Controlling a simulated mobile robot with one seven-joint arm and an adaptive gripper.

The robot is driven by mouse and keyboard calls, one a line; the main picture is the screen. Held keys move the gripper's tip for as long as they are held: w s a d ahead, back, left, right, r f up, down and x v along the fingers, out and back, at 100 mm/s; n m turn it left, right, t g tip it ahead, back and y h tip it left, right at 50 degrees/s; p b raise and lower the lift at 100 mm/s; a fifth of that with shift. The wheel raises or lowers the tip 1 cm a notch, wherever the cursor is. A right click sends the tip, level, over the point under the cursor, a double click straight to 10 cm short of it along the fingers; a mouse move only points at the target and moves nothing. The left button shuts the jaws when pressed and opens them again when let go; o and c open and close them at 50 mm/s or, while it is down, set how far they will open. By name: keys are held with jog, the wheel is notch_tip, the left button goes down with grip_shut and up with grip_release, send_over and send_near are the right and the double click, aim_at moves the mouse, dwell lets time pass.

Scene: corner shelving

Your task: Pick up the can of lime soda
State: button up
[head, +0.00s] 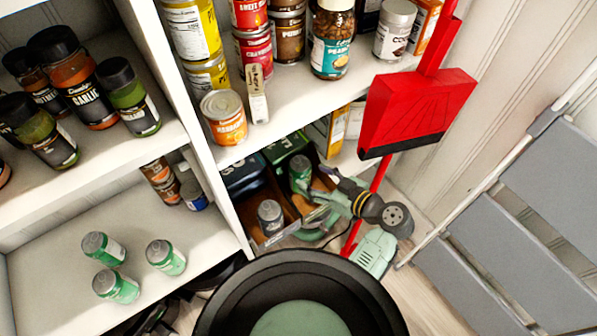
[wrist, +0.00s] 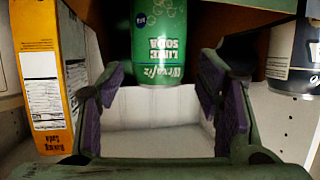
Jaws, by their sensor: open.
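The can of lime soda (wrist: 164,45) is green with white lettering. In the wrist view it appears upside down at top centre, between and beyond the fingertips of my gripper (wrist: 164,88). The gripper is open, with purple pads on both sides, and bare space shows between them. I cannot tell whether a pad touches the can. In the head view a green can (head: 300,172) with a grey top stands in a brown crate (head: 287,203) on the lower shelf. My gripper (head: 322,208) reaches in there, its fingers partly hidden by my arm.
Another grey-topped can (head: 270,215) stands in the crate's near left; a blue-and-white can (wrist: 292,55) is right of the fingers in the wrist view. A yellow box (wrist: 50,75) is left. Several green cans stand on the left shelf. A red dustpan (head: 415,108) hangs above my arm.

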aim_at(300, 169)
jog(key=p+x, duration=0.1)
jog(key=x, duration=0.2)
jog(key=p+x, duration=0.1)
jog(key=x, duration=0.2)
jog(key=shift+w+a+r, duration=0.15)
jog(key=shift+w, duration=0.1)
jog(key=shift+c, duration=0.2)
jog(key=c, duration=1.1)
